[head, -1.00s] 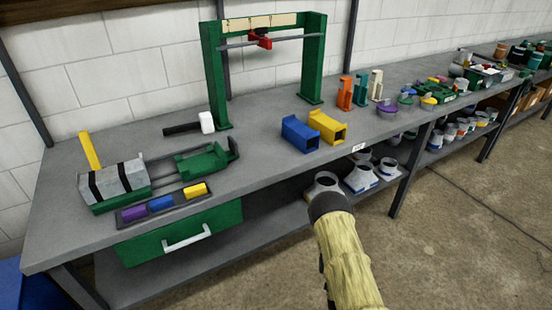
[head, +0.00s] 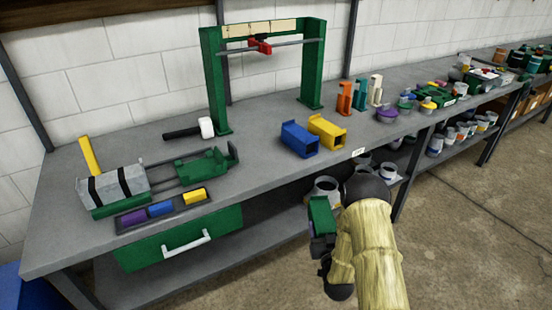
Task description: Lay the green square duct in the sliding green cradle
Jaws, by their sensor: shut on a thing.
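The green square duct (head: 321,214) is in front of the bench's front edge, beside my forearm. My gripper (head: 323,240) is shut on it, though the fingers are small and dark and partly hidden by my arm. The sliding green cradle (head: 207,167) sits on two rails on the left part of the bench. It is empty, with an upright end plate at its right. The gripper and duct are to the right of the cradle and nearer the camera.
A grey strapped block (head: 122,184) stands at the rails' left end. A tray (head: 130,221) with purple, blue and yellow pieces lies in front.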

